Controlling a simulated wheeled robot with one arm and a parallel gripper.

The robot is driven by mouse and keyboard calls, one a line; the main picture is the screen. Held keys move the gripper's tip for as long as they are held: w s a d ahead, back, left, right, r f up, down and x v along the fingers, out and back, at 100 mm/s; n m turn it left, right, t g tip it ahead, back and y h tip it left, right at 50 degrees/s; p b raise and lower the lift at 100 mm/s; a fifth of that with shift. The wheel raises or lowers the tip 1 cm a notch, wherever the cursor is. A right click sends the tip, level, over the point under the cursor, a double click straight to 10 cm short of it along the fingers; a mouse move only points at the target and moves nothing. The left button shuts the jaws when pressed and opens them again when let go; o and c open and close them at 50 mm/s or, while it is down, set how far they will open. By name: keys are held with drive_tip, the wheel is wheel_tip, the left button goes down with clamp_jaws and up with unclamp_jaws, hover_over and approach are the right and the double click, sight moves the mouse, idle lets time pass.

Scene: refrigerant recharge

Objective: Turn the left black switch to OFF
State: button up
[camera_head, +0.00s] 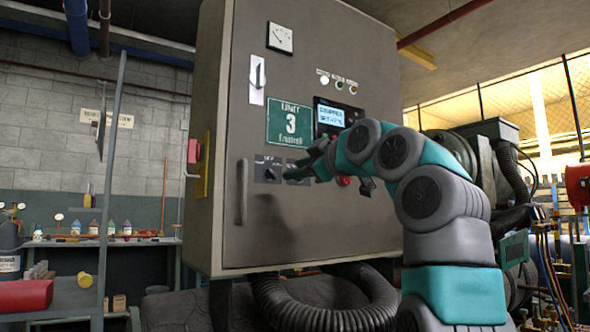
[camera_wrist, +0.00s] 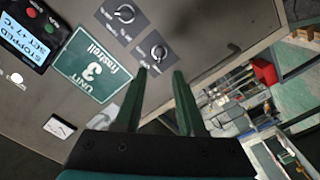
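The grey cabinet (camera_head: 330,220) has two dark switch plates below the green UNIT 3 sign. The left black switch (camera_head: 268,172) shows in the head view, just left of my gripper (camera_head: 292,170). In the wrist view, which is rotated, the left switch (camera_wrist: 158,51) is a round knob on a dark plate, just beyond my fingertips. My gripper (camera_wrist: 159,72) is open there, its two green fingers apart with nothing between them. The right switch (camera_wrist: 125,14) lies up and left of it. The switch lettering is too small to read surely.
A cabinet door handle (camera_head: 242,192) stands out left of the switches. The UNIT 3 sign (camera_head: 289,122) and a lit display (camera_head: 331,115) reading STOPPED are above. A red-handled switch (camera_head: 193,151) is on the cabinet's left side. Hoses (camera_head: 320,307) run underneath.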

sight(274, 174)
drive_tip(key=p+x, duration=0.4)
drive_tip(key=x, duration=0.4)
drive_tip(key=shift+w+a+r+p, duration=0.15)
drive_tip(key=shift+w+a+p, duration=0.05)
drive_tip(key=shift+w+p, duration=0.1)
drive_tip(key=shift+c, duration=0.5)
clamp_jaws()
